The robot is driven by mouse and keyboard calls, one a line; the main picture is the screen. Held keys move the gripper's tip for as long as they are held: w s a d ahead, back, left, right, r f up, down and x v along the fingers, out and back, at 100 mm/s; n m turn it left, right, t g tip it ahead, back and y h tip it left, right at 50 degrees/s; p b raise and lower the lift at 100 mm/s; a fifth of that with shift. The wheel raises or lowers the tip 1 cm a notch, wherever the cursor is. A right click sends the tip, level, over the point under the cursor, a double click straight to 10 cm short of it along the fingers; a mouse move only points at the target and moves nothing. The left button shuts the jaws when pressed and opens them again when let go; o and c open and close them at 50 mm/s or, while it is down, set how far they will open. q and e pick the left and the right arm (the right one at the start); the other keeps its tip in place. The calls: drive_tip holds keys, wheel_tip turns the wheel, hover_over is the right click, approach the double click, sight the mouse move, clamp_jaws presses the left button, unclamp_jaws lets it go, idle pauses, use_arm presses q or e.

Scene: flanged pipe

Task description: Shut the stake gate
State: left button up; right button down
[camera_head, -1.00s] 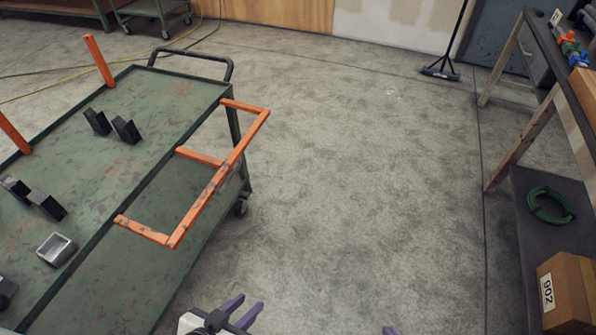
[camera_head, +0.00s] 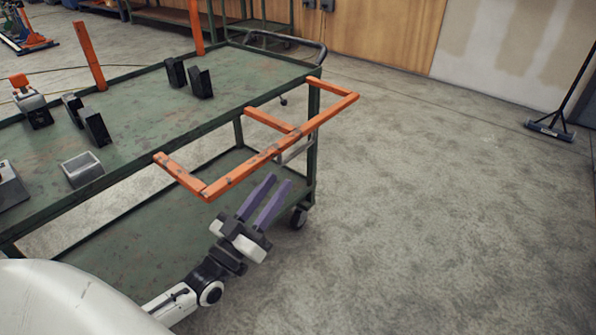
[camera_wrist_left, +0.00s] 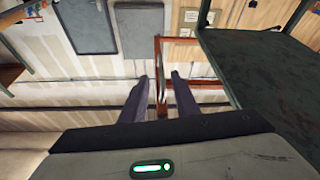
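The stake gate (camera_head: 233,180) is an orange frame with chipped paint. It sticks out level from the cart's right side, swung down from upright, with its long outer bar over the floor. My left gripper (camera_head: 278,182) has purple fingers spread apart and empty, just below and right of that bar in the head view. In the left wrist view, the gate's orange bar (camera_wrist_left: 161,75) shows between the open fingertips (camera_wrist_left: 158,80); I cannot tell whether they touch it. My right gripper is not in view.
The green cart (camera_head: 150,110) carries black V-blocks (camera_head: 188,78), a grey square tube piece (camera_head: 82,168) and upright orange stakes (camera_head: 90,55). Its black handle (camera_head: 285,42) is at the far end. A broom (camera_head: 550,128) leans at the right.

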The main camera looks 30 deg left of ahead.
sight(294, 157)
use_arm(q)
drive_tip(key=b+x, duration=0.1)
drive_tip(key=x, duration=0.9)
drive_tip(key=shift+w+a+r+b, duration=0.2)
drive_tip(key=shift+r+b, duration=0.1)
drive_tip(key=shift+b, duration=0.1)
drive_tip(key=shift+s, duration=0.1)
clamp_jaws()
